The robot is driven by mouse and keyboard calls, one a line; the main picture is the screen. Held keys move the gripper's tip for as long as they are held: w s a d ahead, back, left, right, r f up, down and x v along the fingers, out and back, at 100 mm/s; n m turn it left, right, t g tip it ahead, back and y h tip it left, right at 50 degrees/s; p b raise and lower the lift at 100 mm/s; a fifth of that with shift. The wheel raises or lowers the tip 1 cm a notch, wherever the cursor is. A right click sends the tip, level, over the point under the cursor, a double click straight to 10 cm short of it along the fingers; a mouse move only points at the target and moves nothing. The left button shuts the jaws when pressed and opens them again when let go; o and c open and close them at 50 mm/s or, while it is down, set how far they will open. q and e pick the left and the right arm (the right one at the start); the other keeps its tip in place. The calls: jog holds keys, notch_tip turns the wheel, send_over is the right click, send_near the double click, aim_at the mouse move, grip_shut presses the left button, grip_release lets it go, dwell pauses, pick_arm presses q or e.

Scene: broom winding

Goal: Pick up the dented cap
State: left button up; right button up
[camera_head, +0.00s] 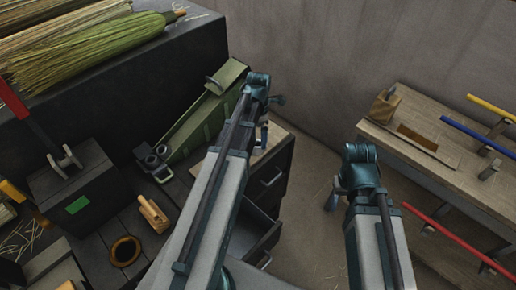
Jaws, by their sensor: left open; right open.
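I cannot make out a dented cap for sure. My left gripper (271,115) is near the middle, over the back corner of the drawer cabinet (276,156). It is open and I see nothing in it. My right gripper (336,194) is small and partly hidden by its wrist, over the floor between the cabinet and the right bench. It is open and seems empty. My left arm hides part of the cabinet and bench.
A long green tool (196,120) and a small wooden block (153,214) lie on the left bench. A black box (75,190) with a red lever stands there. Brooms (95,55) lie behind. A drawer (246,233) stands open. The right bench (440,157) holds coloured rods.

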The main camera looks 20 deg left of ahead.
aim_at(258, 143)
pick_arm(q)
jog(key=shift+s+f+b, duration=0.1)
jog(key=shift+f+b, duration=2.5)
jog(key=shift+f, duration=0.05)
pick_arm(e)
notch_tip(258, 143, down, 5)
jog(key=shift+f, duration=0.1)
pick_arm(q)
jog(key=shift+r, duration=0.1)
jog(key=c, duration=1.4)
jog(key=shift+r, duration=0.1)
